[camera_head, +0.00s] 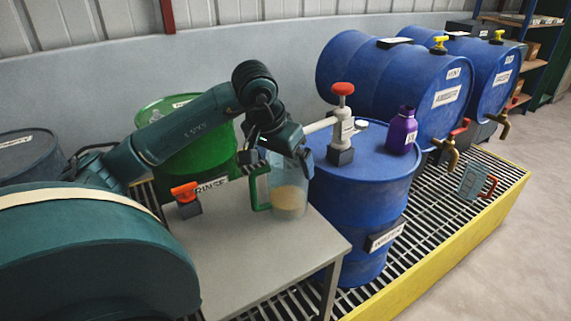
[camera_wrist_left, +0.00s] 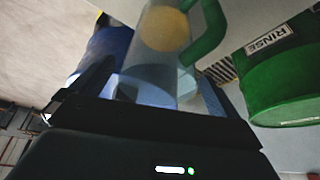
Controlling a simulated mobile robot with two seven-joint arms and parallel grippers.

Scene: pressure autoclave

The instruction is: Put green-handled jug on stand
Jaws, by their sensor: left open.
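The green-handled jug (camera_head: 290,192) is clear, with tan contents low inside, and stands upright at the right rear of the grey stand top (camera_head: 235,262). Its green handle (camera_head: 259,190) faces left. My left gripper (camera_head: 274,147) is over the jug's top and hides part of its rim. In the left wrist view the jug (camera_wrist_left: 152,60) lies between two open, spread fingers, with the handle (camera_wrist_left: 212,35) to the right. I cannot tell whether a finger touches the jug. My right gripper is not in view.
A blue drum (camera_head: 350,235) with a red-knobbed pump (camera_head: 342,115) and purple bottle (camera_head: 402,132) stands right of the jug. A green RINSE drum (camera_head: 188,150) and orange-red tap (camera_head: 185,195) are left. A red-handled jug (camera_head: 472,182) is on the grating. The front stand top is clear.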

